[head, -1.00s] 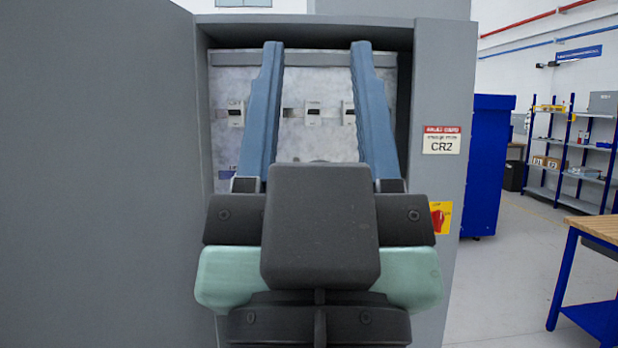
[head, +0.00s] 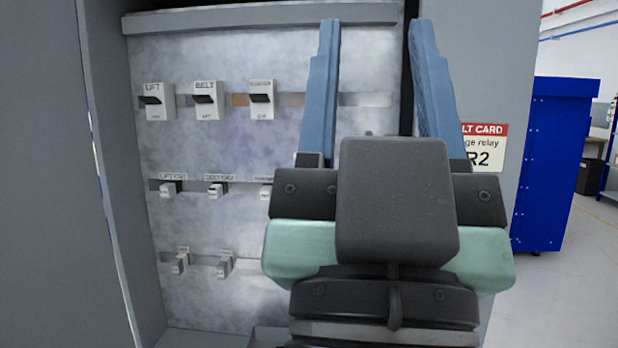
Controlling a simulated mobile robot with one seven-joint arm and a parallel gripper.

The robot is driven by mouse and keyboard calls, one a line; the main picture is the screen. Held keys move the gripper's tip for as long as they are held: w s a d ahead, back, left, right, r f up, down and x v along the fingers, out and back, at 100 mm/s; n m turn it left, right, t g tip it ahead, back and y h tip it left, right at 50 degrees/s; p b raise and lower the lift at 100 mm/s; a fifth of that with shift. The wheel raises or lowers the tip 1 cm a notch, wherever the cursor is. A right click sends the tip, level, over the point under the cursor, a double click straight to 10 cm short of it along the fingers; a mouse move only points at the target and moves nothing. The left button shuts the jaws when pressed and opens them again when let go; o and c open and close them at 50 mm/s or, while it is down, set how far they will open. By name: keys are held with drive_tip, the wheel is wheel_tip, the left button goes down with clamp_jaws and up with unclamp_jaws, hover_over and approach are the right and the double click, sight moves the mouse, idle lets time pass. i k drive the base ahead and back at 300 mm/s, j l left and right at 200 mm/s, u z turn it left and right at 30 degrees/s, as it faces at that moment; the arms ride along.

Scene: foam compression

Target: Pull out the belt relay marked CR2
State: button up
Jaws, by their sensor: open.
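My gripper (head: 376,24) is open and empty, its two blue fingers pointing up in front of the open cabinet's back panel (head: 230,145). The panel carries three rows of devices. The top row has larger black-lever switches, including one marked LIFT (head: 160,101) and one marked BELT (head: 207,100). The middle row has smaller switches (head: 216,189) with labels too small to read surely. The bottom row shows two small plug-in modules (head: 180,263) and (head: 225,264); their markings are unreadable. I cannot tell which is CR2. My gripper hides the panel's lower right.
A fault card (head: 483,150) on the cabinet's right frame is partly covered by my gripper; "R2" shows. The grey door or side wall (head: 40,180) stands at left. A blue cabinet (head: 562,165) is beyond on the right, with open floor beside it.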

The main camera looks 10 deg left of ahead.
sight(215, 191)
drive_tip(key=i+j, duration=1)
drive_tip(key=i, duration=0.15)
drive_tip(key=k+j+u, duration=0.05)
